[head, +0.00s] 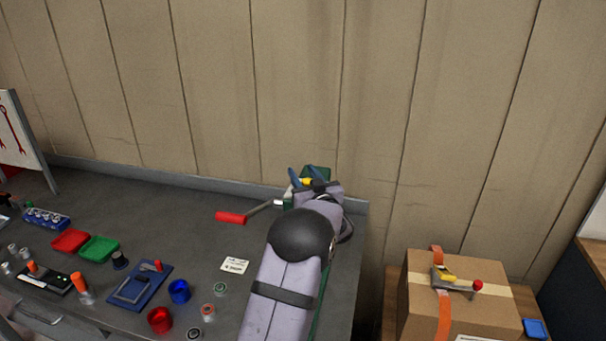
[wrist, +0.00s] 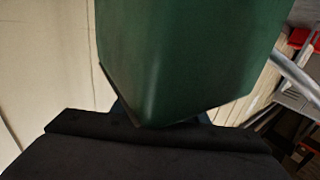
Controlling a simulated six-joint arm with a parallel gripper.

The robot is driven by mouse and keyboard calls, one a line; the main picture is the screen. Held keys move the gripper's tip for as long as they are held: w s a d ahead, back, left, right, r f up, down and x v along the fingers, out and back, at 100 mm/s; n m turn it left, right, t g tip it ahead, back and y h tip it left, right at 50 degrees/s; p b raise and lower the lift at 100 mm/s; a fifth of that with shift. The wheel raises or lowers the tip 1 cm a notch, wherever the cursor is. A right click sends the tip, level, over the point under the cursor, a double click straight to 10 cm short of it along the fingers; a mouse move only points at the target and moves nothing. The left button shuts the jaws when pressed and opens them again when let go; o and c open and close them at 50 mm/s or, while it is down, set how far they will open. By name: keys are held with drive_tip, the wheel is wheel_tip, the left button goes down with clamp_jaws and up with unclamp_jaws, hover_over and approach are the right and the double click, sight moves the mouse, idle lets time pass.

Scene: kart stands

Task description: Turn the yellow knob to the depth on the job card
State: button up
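The yellow knob (head: 306,181) shows only as a small patch at my gripper (head: 307,176), by the green machine (head: 317,171) at the table's back right corner. In the head view, two bluish fingers stand apart with the yellow patch between them. In the wrist view, the machine's green body (wrist: 185,60) fills the top middle and hides the fingertips and the knob. I cannot tell whether the fingers touch the knob. The job card (head: 234,264) lies on the table left of my arm, its writing too small to read.
A crank with a red handle (head: 230,217) sticks out left of the machine. Red and blue cups (head: 179,291), green and red trays (head: 99,249) and a blue plate (head: 139,286) are on the table. A strapped cardboard box (head: 410,302) stands at right.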

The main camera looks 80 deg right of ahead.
drive_tip(key=c, duration=0.7)
drive_tip(key=shift+c, duration=0.2)
